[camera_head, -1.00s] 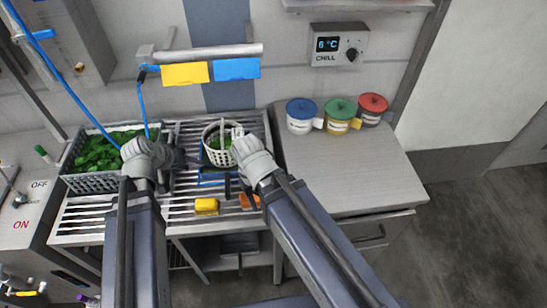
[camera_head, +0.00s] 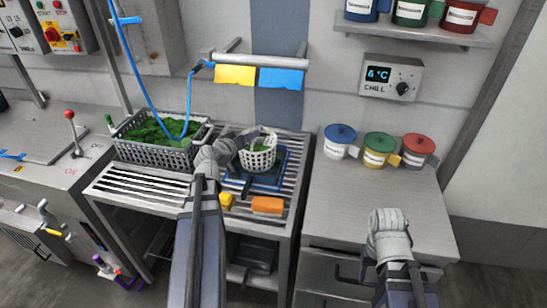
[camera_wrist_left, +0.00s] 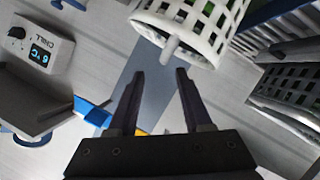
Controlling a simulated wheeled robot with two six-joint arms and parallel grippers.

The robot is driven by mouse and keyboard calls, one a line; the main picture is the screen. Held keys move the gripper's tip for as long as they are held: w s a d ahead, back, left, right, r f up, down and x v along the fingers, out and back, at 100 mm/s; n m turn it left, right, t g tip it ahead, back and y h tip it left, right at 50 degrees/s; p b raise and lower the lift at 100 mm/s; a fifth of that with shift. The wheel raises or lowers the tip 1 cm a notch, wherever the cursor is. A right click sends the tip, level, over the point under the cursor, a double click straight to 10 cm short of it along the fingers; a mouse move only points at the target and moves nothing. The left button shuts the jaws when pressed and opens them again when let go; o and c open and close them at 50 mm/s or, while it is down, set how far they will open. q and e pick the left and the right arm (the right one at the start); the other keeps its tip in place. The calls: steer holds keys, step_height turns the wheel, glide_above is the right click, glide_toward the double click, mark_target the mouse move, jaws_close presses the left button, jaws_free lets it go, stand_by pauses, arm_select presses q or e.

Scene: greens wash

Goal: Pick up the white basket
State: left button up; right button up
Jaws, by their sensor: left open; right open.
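The white basket (camera_head: 257,160) has a slotted wall and some green leaves inside. It stands on a blue frame (camera_head: 268,182) on the slatted rack, and looks upright. My left gripper (camera_head: 240,139) is at the basket's left side. In the left wrist view, its two fingers (camera_wrist_left: 158,75) are apart with nothing between them. The basket (camera_wrist_left: 195,22) is just beyond the fingertips there, with a short pale peg sticking out from it towards the gap. My right gripper (camera_head: 352,268) is low in front of the right counter, open and away from the basket.
A grey crate of greens (camera_head: 156,153) stands left of the white basket. Three lidded canisters (camera_head: 380,150) stand at the back of the right counter (camera_head: 345,205), whose front is clear. A hose hangs above the crate.

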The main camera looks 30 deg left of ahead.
arm_select(q)
steer(key=shift+b+x, duration=0.4)
steer(key=shift+x, duration=1)
steer(key=shift+w+a+f+b, duration=0.2)
steer(key=shift+w+f+b, duration=0.1)
steer(key=shift+w, duration=0.1)
steer(key=b+x, duration=0.1)
steer(key=x, duration=0.3)
steer(key=shift+w+a+f, duration=0.1)
steer(key=shift+a, duration=0.05)
steer(key=shift+c, duration=0.4)
jaws_close()
